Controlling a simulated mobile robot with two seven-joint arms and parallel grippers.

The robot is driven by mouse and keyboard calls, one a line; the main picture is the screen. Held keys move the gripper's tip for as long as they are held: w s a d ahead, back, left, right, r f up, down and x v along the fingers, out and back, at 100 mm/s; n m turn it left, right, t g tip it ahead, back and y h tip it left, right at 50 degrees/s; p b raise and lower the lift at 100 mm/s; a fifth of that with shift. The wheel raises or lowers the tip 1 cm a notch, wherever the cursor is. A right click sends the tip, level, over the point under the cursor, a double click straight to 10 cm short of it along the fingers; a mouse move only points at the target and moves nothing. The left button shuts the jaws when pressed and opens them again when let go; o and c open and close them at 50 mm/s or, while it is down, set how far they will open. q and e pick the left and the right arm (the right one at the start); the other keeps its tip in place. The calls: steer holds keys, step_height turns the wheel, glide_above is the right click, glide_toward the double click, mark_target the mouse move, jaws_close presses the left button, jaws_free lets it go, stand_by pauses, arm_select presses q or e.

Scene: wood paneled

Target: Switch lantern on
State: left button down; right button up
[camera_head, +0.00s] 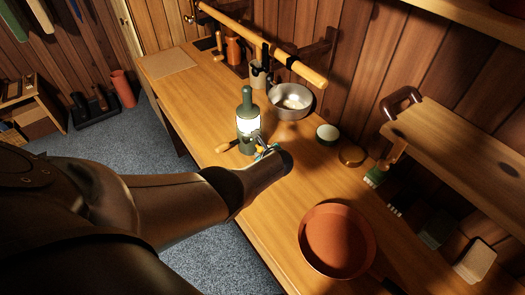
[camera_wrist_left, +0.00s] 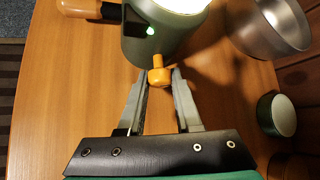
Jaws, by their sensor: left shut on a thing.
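The green lantern (camera_head: 247,101) stands upright on the wooden workbench, and its lamp section glows bright white. In the left wrist view the lantern body (camera_wrist_left: 160,45) shows a small green light and an orange knob (camera_wrist_left: 158,77) on its near side. My left gripper (camera_wrist_left: 160,80) is shut on this knob, with one grey finger on each side of it. In the head view my left gripper (camera_head: 264,151) is at the lantern's lower side, partly hidden by my forearm. My right gripper is in neither view.
A metal pot (camera_head: 290,103) and a round green container (camera_head: 327,134) stand right of the lantern. A reddish-brown pan (camera_head: 337,241) lies nearer on the workbench (camera_head: 270,205). A wooden rail (camera_head: 262,44) runs above the bench's back. A wooden handle (camera_wrist_left: 80,9) shows left of the lantern.

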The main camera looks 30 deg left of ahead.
arm_select(q)
steer(key=shift+g, duration=0.3)
stand_by(0.5)
steer(key=c, duration=0.6)
jaws_free()
